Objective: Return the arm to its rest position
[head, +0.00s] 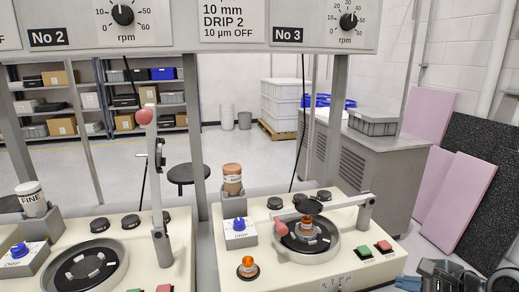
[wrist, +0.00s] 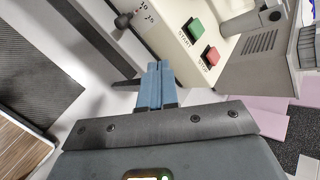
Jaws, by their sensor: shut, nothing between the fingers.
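My gripper (wrist: 153,68) shows in the wrist view with its two blue fingers together, shut and empty. Its tips are beside the cream machine's front edge, below the green start button (wrist: 191,31) and red stop button (wrist: 211,57); no contact is visible. In the head view my dark arm and gripper (head: 407,283) are at the lower right corner, right of the right-hand machine (head: 385,225). Part of the arm is cut off by the frame edge.
The right-hand machine has a round plate (head: 335,243) with an orange and dark piece under a lowered lever (head: 340,203). The left machine's lever (head: 158,190) stands upright. A grey cabinet (head: 375,160) and pink panels (head: 455,200) stand behind. Open floor lies between cabinet and arm.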

